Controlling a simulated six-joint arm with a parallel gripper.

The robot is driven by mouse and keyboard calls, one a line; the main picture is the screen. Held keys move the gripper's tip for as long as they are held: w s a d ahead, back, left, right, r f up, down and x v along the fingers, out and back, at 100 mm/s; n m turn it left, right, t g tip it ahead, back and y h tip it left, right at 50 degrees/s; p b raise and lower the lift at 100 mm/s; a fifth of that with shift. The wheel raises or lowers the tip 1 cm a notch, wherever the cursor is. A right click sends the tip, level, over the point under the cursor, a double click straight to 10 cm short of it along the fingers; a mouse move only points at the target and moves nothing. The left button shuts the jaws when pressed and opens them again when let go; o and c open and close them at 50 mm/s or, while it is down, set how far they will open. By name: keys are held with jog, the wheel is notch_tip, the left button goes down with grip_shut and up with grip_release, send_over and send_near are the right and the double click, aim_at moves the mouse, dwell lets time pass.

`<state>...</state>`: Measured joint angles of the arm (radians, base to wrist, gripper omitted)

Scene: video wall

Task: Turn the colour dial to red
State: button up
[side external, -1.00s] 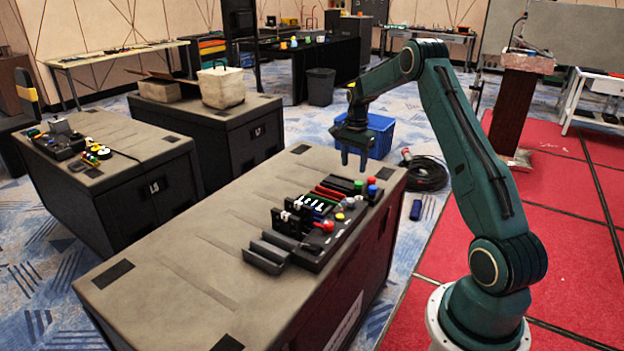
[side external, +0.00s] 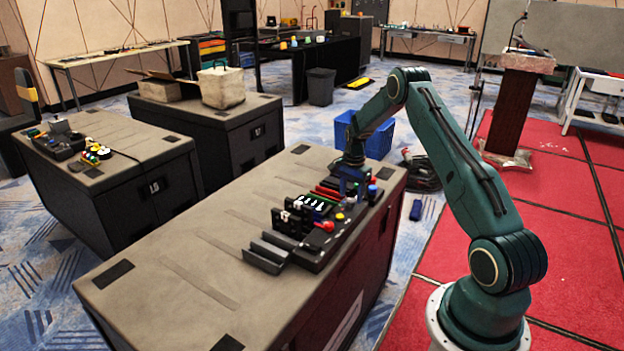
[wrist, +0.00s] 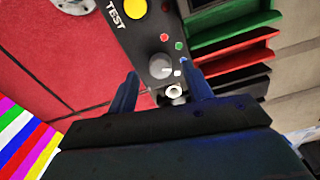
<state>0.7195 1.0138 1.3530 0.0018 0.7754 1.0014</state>
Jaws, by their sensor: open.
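The colour dial is a round grey knob (wrist: 160,66) on a dark panel in the wrist view, with a small white mark at its right edge. In the side view my gripper (side external: 354,188) is low over the far end of the dark control panel (side external: 318,262) and hides the dial there. Whether the fingers touch the panel is unclear.
A yellow button (wrist: 135,8) by the TEST label is past the dial. Green, red and black trays (wrist: 235,62) lie close to the right finger. A blue button (side external: 372,190) and a red ball (side external: 325,226) stand on the panel. The table's left part (side external: 190,270) is mostly clear.

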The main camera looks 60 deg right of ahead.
jog(key=shift+f, duration=1.15)
jog(key=c, duration=1)
jog(key=shift+o, duration=0.2)
